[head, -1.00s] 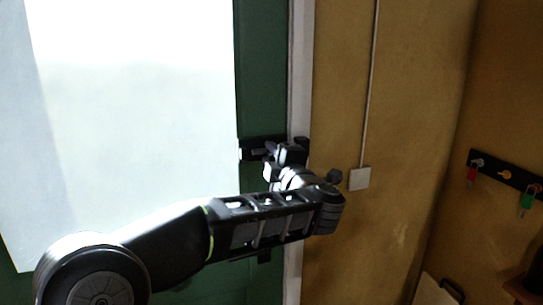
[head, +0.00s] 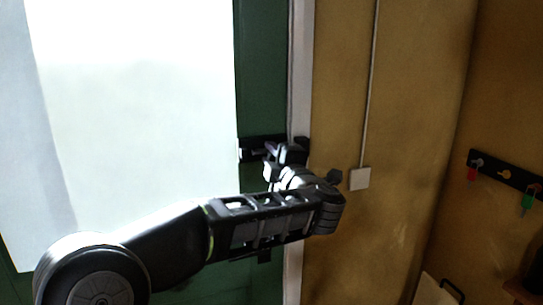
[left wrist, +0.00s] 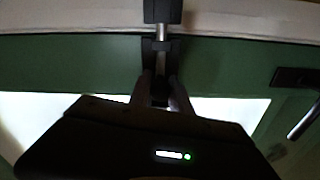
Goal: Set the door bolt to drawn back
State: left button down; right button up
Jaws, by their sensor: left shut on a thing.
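The door bolt (head: 256,142) is a dark fitting on the green door's edge, beside the pale frame. In the left wrist view a short bright length of its metal rod (left wrist: 162,32) shows between a black block on the door and the dark keeper (left wrist: 162,11) on the frame. The rod appears to reach the keeper. My left gripper (head: 270,161) is at the bolt. In the left wrist view its fingers (left wrist: 160,84) are shut on the bolt's handle, which they mostly hide. My right gripper is in neither view.
The green door (head: 262,75) has a large bright pane (head: 135,120). A silver lever handle (left wrist: 304,120) shows at the right of the left wrist view. Right of the frame, a white switch (head: 360,179) and a key rack (head: 505,174) are on the ochre walls.

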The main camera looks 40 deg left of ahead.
pick_arm(q)
jog(key=s+a, duration=0.1)
jog(key=s+a+b, duration=0.1)
jog(key=s, duration=0.1)
jog(key=shift+s+a, duration=0.15)
jog(key=c, duration=1.2)
grip_release()
jog(key=shift+a, duration=0.1)
jog(key=shift+c, duration=0.2)
jog(key=shift+o, duration=0.2)
jog(key=shift+s+d+b, duration=0.25)
jog(key=shift+d+b, duration=0.05)
jog(key=shift+d, duration=0.2)
jog(key=b, duration=0.2)
send_near(251, 154)
jog(key=shift+s+d, duration=0.1)
jog(key=shift+d, duration=0.15)
